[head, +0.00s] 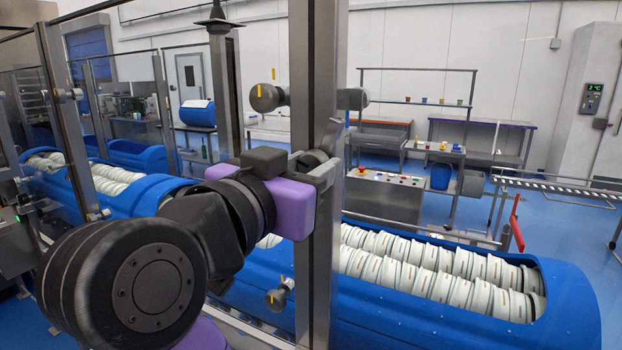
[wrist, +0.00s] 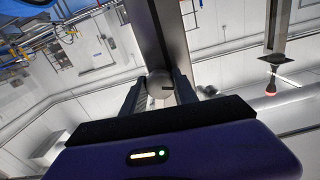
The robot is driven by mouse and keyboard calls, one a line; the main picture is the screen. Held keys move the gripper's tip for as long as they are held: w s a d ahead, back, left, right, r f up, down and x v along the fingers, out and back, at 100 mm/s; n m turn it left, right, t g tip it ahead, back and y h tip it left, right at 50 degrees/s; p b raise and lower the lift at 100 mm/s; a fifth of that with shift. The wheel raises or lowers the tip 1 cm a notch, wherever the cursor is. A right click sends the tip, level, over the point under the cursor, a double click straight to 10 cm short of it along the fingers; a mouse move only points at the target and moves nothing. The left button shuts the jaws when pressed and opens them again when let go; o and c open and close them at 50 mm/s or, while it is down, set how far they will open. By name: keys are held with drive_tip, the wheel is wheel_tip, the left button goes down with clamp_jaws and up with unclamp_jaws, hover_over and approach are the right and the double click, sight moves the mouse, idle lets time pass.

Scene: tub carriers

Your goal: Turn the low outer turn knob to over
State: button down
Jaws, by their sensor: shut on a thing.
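My gripper (head: 322,165), with its purple body, is at the tall grey post (head: 312,60) in the middle of the head view. Its fingers are shut on a round grey turn knob (wrist: 160,84) on the post, which shows between the fingertips in the wrist view. In the head view the fingers and post mostly hide this knob, and I cannot read its mark. Another grey knob (head: 264,97) with an upright orange mark sits higher, left of the post. A lower grey knob (head: 277,298) with an orange mark shows near the blue tub.
A further grey knob (head: 355,98) sticks out right of the post. A long blue tub (head: 575,305) full of white discs lies behind the post, with a red lever (head: 516,225) beside it. Glass panels and another post (head: 65,115) stand at left. Blue floor is open at right.

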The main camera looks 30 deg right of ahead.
drive_tip(key=m+b, duration=0.1)
drive_tip(key=b, duration=0.1)
drive_tip(key=m+b, duration=0.1)
drive_tip(key=b, duration=0.1)
drive_tip(key=shift+f+m, duration=0.3)
drive_tip(key=m+b, duration=0.4)
drive_tip(key=b, duration=0.1)
drive_tip(key=m+b, duration=0.4)
drive_tip(key=shift+r+m+b, duration=0.15)
drive_tip(key=shift+m+b, duration=0.2)
drive_tip(key=shift+m, duration=0.05)
drive_tip(key=shift+r+m+b, duration=0.1)
drive_tip(key=shift+m+b, duration=0.8)
drive_tip(key=shift+m, duration=0.4)
drive_tip(key=c, duration=0.9)
unclamp_jaws()
drive_tip(key=shift+c, duration=0.2)
drive_tip(key=shift+r, duration=0.1)
drive_tip(key=shift+a, duration=0.1)
